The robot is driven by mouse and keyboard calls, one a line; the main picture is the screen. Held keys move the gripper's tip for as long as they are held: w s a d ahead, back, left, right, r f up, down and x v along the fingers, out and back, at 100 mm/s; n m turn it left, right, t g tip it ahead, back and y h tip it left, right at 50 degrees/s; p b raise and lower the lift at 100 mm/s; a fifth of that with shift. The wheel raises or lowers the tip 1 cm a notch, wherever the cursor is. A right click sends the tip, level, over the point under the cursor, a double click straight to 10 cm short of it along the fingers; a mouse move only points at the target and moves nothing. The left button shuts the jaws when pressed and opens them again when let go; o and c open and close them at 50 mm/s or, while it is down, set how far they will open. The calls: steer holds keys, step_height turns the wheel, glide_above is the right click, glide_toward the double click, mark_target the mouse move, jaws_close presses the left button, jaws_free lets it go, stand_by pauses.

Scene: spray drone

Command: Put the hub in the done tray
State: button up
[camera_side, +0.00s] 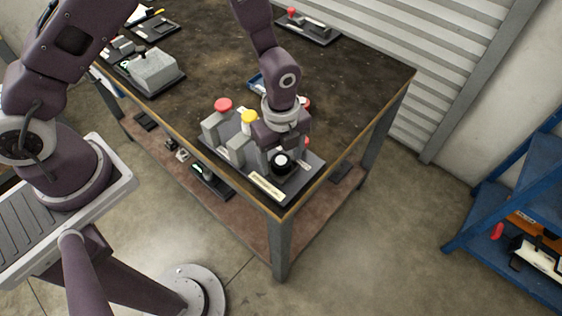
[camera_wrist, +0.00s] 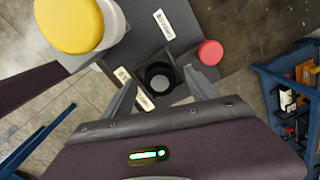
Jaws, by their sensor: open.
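A round black part with a pale top, which looks like the hub (camera_side: 282,161), sits in a dark fixture at the front corner of the table. In the wrist view the hub (camera_wrist: 160,80) shows as a dark ring with a pale centre, inside a dark square holder. My gripper (camera_side: 281,147) is directly above it and pointing down. Its fingers are apart, one on each side of the hub in the wrist view; I cannot tell whether they touch it. A small blue tray (camera_side: 256,82) lies behind my arm, partly hidden; I cannot tell whether it is the done tray.
The grey fixture board (camera_side: 226,153) carries posts with a red cap (camera_side: 223,105) and a yellow cap (camera_side: 249,117) close left of my gripper. Another red cap (camera_wrist: 210,52) stands near it. A grey box (camera_side: 152,70) is at left. The table's right side (camera_side: 360,78) is clear.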

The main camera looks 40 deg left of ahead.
mark_target(282, 157)
jaws_close()
steer(key=shift+r, duration=0.1)
step_height(282, 157, up, 10)
steer(key=f, duration=0.1)
steer(key=w+a+f+n, duration=0.1)
steer(key=w+a+n, duration=0.8)
steer(key=w+a, duration=1.3)
steer(key=f, duration=0.6)
steer(key=s+a+f, duration=0.1)
steer(key=f, duration=0.3)
